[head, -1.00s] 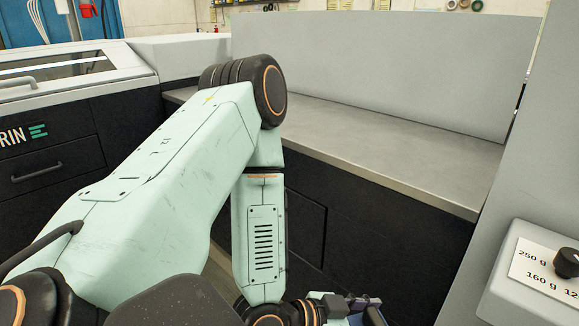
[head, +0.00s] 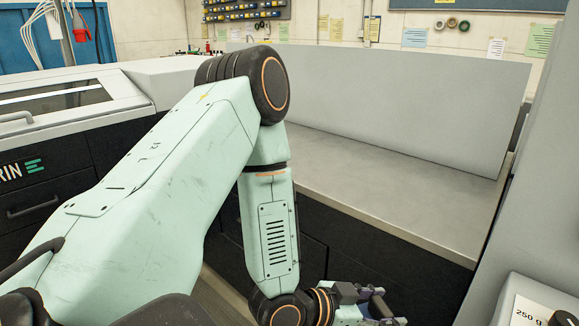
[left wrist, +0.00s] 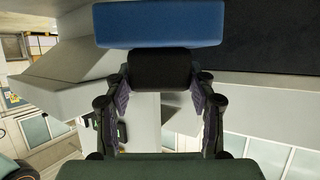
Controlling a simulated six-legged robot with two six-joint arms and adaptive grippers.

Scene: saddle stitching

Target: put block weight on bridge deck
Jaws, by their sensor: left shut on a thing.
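The block weight, a blue block (left wrist: 160,22) with a black part (left wrist: 160,70) below it in the picture, shows in the left wrist view. My left gripper (left wrist: 163,78) is shut on the black part, one finger at each side. In the head view my left gripper (head: 376,302) is at the bottom edge, in front of the dark cabinet front; the block is mostly out of frame there. A flat grey top (head: 400,200), which looks like the bridge deck, lies beyond and above the gripper in the picture and is bare. My right gripper is not in view.
An upright grey panel (head: 390,100) stands along the back of the deck. A tall grey housing (head: 530,190) borders it at right, with a dial box (head: 505,310) in front. A machine with a lidded top (head: 70,95) stands at left.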

